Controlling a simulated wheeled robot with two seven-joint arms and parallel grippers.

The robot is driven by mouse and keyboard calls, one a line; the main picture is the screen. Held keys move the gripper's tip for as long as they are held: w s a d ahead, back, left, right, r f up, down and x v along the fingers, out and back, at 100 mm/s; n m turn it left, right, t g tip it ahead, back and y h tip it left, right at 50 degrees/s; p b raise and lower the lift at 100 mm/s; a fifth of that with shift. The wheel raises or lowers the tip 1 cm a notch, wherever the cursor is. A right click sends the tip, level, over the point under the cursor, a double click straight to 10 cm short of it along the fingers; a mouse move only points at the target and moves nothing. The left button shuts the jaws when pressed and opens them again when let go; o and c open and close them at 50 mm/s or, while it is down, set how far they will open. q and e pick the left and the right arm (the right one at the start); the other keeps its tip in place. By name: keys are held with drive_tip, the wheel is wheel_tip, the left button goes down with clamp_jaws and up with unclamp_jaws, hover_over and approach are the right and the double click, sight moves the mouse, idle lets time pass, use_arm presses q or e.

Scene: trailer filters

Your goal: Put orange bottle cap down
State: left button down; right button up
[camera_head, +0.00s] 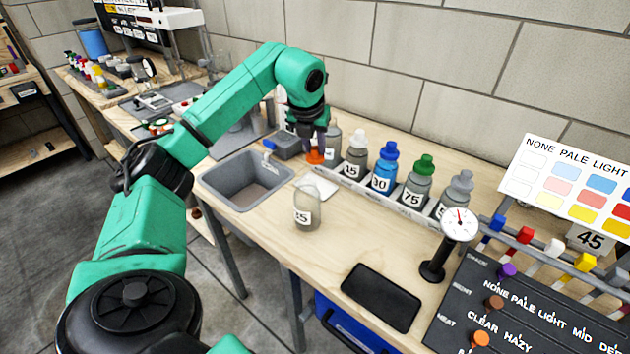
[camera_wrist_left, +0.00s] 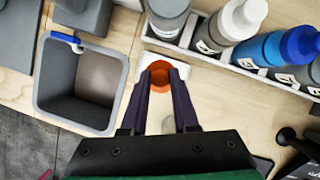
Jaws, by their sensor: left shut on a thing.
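The orange bottle cap (camera_head: 315,156) is between the fingertips of my left gripper (camera_head: 315,146), close to the rear left end of the bottle rack. In the left wrist view the cap (camera_wrist_left: 160,75) sits between the dark fingers of the left gripper (camera_wrist_left: 161,80), shut on it. Behind it is a white square pad (camera_wrist_left: 181,72), which also lies on the bench in the head view (camera_head: 326,188). I cannot tell whether the cap touches the pad. A clear, uncapped bottle (camera_head: 307,210) stands on the bench in front of the pad. My right gripper is not in view.
A grey sink (camera_head: 215,181) is left of the pad. A rack (camera_head: 380,198) of bottles with white, blue, green and grey caps runs to the right. Bare bench lies around the clear bottle.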

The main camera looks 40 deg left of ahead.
use_arm(q)
wheel_tip(320, 180, down, 9)
drive_tip(key=shift+f, duration=0.3)
drive_tip(key=c, duration=0.7)
unclamp_jaws()
drive_tip(key=shift+r, duration=0.3)
drive_tip(key=v, duration=1.1)
drive_tip(key=shift+s+d+r, duration=0.1)
drive_tip(key=shift+r, duration=0.25)
